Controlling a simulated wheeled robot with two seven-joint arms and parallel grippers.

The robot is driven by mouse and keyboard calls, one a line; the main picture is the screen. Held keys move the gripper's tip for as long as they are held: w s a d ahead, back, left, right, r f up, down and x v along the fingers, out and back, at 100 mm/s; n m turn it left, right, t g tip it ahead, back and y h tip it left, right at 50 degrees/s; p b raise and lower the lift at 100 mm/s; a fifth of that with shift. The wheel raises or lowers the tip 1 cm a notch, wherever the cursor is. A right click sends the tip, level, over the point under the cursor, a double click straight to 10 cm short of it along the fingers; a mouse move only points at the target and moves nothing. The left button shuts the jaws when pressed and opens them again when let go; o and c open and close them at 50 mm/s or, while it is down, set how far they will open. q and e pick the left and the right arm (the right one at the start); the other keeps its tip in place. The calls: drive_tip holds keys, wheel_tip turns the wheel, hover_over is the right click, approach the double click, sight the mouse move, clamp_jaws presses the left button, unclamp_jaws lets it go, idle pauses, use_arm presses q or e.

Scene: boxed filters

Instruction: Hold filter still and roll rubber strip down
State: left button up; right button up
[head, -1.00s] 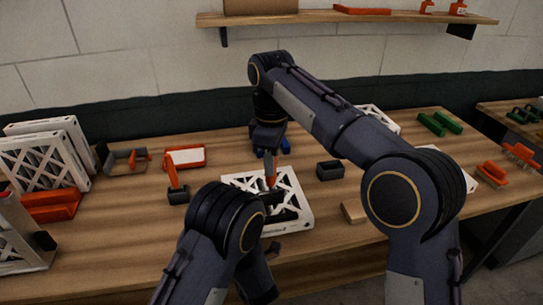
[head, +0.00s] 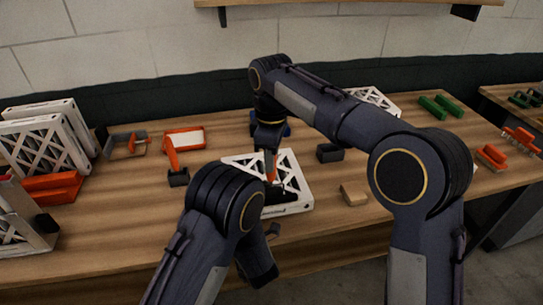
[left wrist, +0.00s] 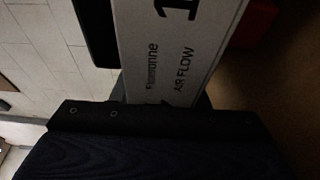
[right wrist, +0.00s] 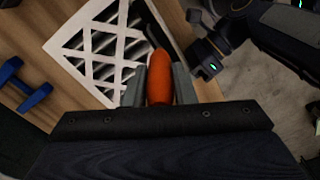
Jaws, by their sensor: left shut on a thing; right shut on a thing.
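The white-framed filter (head: 294,178) with a lattice face lies on the wooden table in front of me. In the right wrist view the filter (right wrist: 72,48) shows its lattice and dark pleats. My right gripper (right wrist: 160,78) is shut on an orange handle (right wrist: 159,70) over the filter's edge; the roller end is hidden. My left gripper (left wrist: 160,98) is shut on the filter's edge, whose printed side (left wrist: 178,45) reads "AIR FLOW" in the left wrist view. In the head view the left forearm hides part of the filter. I cannot make out the rubber strip clearly.
White filters (head: 45,145) stand at the left. A small black block (head: 329,152) and a tan block (head: 354,193) lie right of the filter. A blue tool (right wrist: 33,88) lies behind it.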

drive_tip(key=shift+f, duration=0.8)
idle(1.0)
drive_tip(key=shift+r, duration=0.1)
drive_tip(key=shift+r, duration=3.65)
